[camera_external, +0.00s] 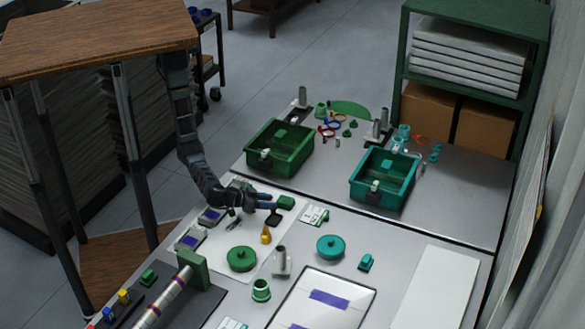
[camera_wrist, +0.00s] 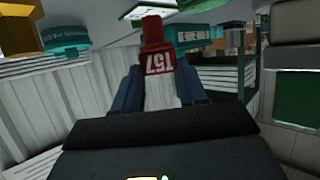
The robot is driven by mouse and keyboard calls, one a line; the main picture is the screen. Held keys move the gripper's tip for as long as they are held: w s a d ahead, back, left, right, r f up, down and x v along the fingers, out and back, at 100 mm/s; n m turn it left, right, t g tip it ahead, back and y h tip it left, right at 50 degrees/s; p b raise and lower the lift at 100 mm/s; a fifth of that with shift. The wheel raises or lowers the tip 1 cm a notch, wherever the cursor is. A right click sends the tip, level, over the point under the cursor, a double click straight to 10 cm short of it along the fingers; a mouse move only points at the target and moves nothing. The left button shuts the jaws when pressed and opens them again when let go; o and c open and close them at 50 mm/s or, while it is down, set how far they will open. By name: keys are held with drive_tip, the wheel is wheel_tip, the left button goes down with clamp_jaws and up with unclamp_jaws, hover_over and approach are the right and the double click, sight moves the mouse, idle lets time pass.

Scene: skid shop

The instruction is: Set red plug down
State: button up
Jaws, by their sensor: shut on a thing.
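The red plug (camera_wrist: 153,48) shows in the wrist view, with white characters on its lower face. It stands out beyond the two blue fingers of my gripper (camera_wrist: 159,82), which are shut on it. In the external view my gripper (camera_external: 272,204) is low over the white mat (camera_external: 283,262) on the near bench, its fingers pointing right. I cannot make out the red plug there. I cannot tell whether the plug touches a surface.
A green block (camera_external: 286,202) is close to the fingertips, and a dark block (camera_external: 273,218) is just below them. A yellow piece (camera_external: 266,236) and a green round lid (camera_external: 242,259) stand nearby. A green bin (camera_external: 280,148) and a teal bin (camera_external: 384,180) stand behind.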

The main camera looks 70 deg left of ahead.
drive_tip(key=shift+f, duration=2.05)
drive_tip(key=shift+f, duration=0.2)
drive_tip(key=o, duration=1.1)
drive_tip(key=shift+r, duration=0.1)
drive_tip(key=shift+c, duration=0.2)
drive_tip(key=shift+r, duration=0.2)
drive_tip(key=b+v, duration=0.1)
drive_tip(key=v, duration=1)
drive_tip(key=shift+s, duration=0.4)
drive_tip(key=shift+r, duration=0.15)
